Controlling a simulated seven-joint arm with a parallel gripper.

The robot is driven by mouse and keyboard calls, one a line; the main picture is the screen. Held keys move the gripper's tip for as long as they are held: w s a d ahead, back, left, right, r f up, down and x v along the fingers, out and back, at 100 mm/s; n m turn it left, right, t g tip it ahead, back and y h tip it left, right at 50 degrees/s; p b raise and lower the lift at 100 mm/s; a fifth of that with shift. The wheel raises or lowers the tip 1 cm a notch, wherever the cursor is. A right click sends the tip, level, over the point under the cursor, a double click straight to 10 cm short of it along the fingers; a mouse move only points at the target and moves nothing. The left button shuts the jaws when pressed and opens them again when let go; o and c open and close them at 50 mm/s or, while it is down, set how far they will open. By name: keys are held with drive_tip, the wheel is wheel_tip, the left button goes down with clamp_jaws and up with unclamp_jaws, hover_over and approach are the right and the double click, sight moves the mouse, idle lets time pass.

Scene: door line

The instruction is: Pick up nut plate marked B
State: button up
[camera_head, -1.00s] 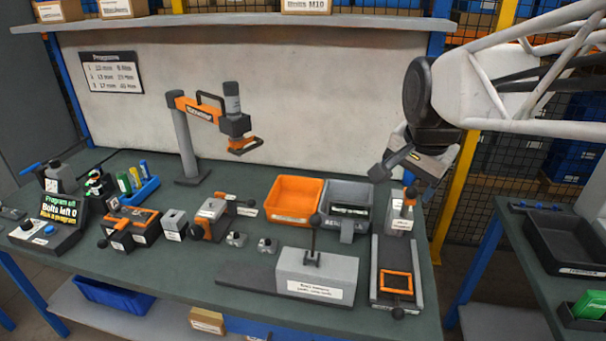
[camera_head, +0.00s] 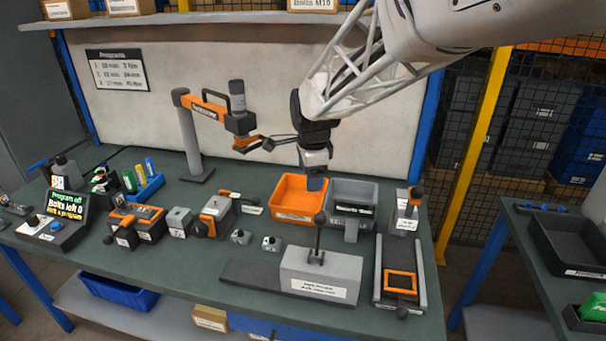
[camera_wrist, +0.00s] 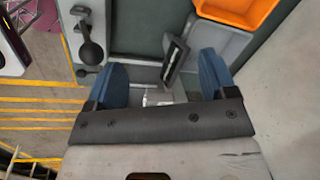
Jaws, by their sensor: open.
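A dark piece with a pale label (camera_wrist: 176,57) shows beyond the fingers.
A grey bin (camera_head: 367,190) adjoins the orange bin. A grey block fixture with an upright lever (camera_head: 318,272) stands in front. A screwdriver arm (camera_head: 190,135) stands behind, left of my gripper. Dark-green bench (camera_head: 190,262) is bare at front left.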

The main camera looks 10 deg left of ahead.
drive_tip(key=w+a+f+m+g, duration=0.1)
drive_tip(key=w+a+f+m, duration=0.2)
drive_tip(key=a+f, duration=0.7)
drive_tip(key=m, duration=0.3)
hover_over(241, 232)
drive_tip(key=shift+g+h, duration=0.3)
drive_tip(key=shift+h, duration=0.1)
wheel_tip(241, 232, down, 10)
drive_tip(key=shift+w+a+f, duration=0.1)
drive_tip(key=shift+a+f, duration=0.05)
drive_tip(key=shift+f, duration=0.05)
drive_tip(key=shift+f, duration=1.25)
drive_tip(key=shift+f, duration=2.6)
